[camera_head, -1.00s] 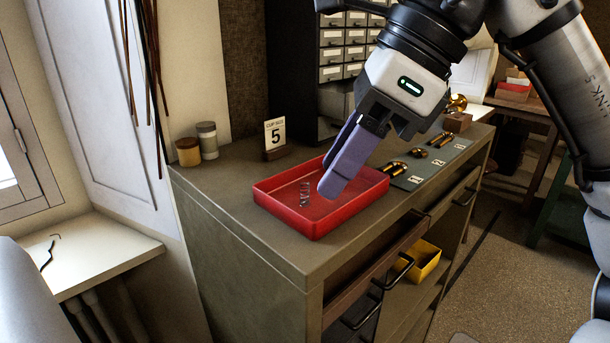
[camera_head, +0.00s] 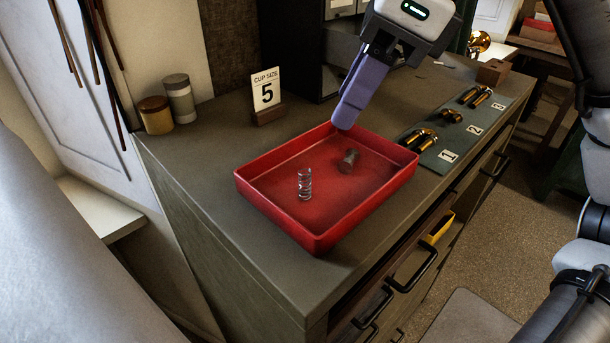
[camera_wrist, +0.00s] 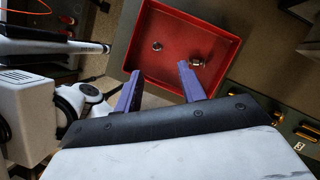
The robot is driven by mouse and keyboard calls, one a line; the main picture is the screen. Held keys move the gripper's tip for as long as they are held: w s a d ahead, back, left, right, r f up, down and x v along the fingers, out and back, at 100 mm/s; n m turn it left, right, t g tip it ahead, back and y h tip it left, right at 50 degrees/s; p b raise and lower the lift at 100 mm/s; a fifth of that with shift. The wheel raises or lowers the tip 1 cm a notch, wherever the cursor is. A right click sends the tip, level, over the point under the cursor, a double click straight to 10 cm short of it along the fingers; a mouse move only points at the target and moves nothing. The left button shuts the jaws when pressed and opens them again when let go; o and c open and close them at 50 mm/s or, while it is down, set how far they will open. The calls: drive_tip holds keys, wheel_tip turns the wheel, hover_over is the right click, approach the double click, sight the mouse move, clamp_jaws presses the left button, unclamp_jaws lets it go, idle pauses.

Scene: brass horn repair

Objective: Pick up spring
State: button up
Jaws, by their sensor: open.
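A spring (camera_head: 305,184), a small clear silvery coil, stands upright in the red tray (camera_head: 268,214) in the head view. A second small grey cylinder (camera_head: 349,160) lies further back in the same tray; I cannot tell for sure what it is. My gripper (camera_head: 345,118) is above the tray's back edge, with purple fingers pointing down. In the wrist view my gripper (camera_wrist: 160,70) has its fingers apart and nothing between them. Two small metal pieces show in the tray (camera_wrist: 215,38) beyond the fingertips; which one is the upright spring is unclear.
A "Cup size 5" card (camera_head: 266,90) stands behind the tray, with two lidded jars (camera_head: 180,99) to its left. A grey mat (camera_head: 437,157) with brass parts lies to the right. A drawer (camera_head: 415,272) below is partly open.

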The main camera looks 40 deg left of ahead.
hover_over(309, 172)
drive_tip(key=w+d, duration=0.2)
drive_tip(key=f, duration=0.5)
drive_tip(key=shift+s+a+p, duration=0.15)
drive_tip(key=shift+s+p, duration=0.1)
drive_tip(key=shift+p, duration=0.05)
drive_tip(key=x, duration=0.1)
drive_tip(key=p+x, duration=0.1)
drive_tip(key=x, duration=0.2)
drive_tip(key=shift+s+f+p, duration=0.15)
drive_tip(key=shift+s+p, duration=0.15)
drive_tip(key=shift+p, duration=0.05)
drive_tip(key=shift+a+f, duration=0.15)
drive_tip(key=shift+f, duration=0.45)
clamp_jaws()
